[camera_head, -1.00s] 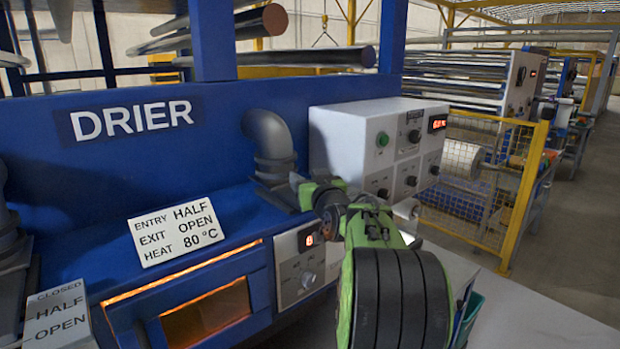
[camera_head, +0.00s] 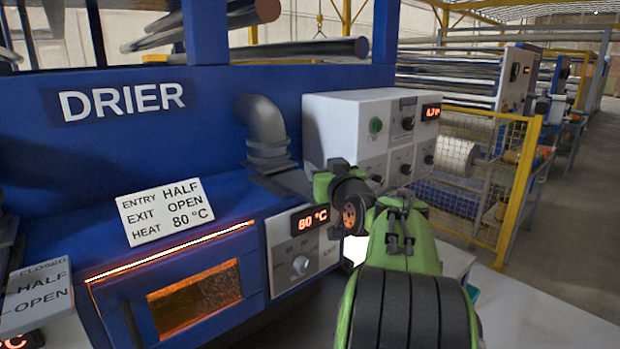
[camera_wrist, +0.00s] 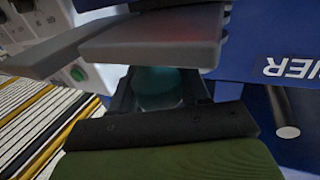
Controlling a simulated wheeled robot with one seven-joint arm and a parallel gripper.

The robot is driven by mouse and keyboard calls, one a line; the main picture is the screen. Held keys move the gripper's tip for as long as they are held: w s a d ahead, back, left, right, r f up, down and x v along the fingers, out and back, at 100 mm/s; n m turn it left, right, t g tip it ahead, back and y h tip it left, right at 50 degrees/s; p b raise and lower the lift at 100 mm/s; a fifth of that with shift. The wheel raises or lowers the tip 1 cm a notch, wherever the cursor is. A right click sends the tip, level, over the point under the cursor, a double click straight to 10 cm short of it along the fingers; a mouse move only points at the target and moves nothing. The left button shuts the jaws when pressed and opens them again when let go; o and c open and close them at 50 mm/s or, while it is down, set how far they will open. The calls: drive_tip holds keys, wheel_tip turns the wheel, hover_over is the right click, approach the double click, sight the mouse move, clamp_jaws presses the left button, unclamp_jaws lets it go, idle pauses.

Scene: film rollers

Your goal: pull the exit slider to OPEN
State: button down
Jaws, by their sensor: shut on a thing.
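In the head view my gripper (camera_head: 322,186) is at the foot of the grey bent duct (camera_head: 265,132), at the right end of the blue drier. It is shut on a flat grey piece that I take to be the exit slider (camera_head: 289,184), which sticks out to the right of the duct foot. My green wrist hides its right end. In the wrist view a grey slab crosses the top, and dark parts frame a dim teal round shape. I cannot read any position mark for the exit slider.
A white sign (camera_head: 165,211) on the drier reads entry half, exit open, heat 80 °C. The heat panel (camera_head: 306,248) shows 80 °C. A grey control box (camera_head: 350,133) stands close behind my gripper. A yellow mesh fence (camera_head: 519,193) is at the right.

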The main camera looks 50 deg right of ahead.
drive_tip(key=shift+s+a, duration=0.1)
drive_tip(key=shift+s, duration=0.7)
drive_tip(key=shift+f, duration=0.1)
drive_tip(key=c, duration=0.6)
unclamp_jaws()
